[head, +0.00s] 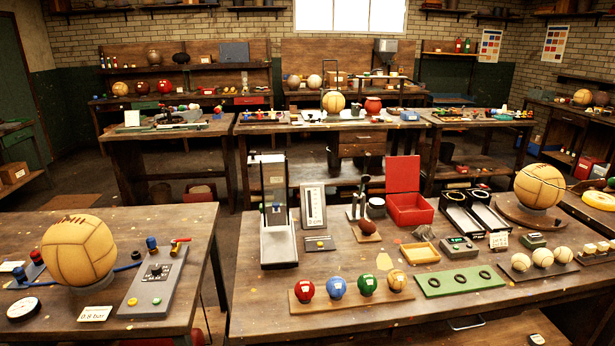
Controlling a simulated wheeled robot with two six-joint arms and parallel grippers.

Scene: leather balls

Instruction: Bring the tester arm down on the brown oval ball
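A small brown oval ball (367,228) lies on the right-hand front table, at the foot of a small metal tester stand (355,208). The dark tester arm (363,186) is near the top of the stand and looks raised, with space between it and the ball. The detail there is small, and I cannot tell exactly how the ball is seated. Neither of my grippers shows in the head view.
A red open box (408,208) stands right of the tester, with a dark round tin (376,207) between. A framed gauge card (313,208) stands to its left. In front is a wooden rack (350,298) of coloured balls.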

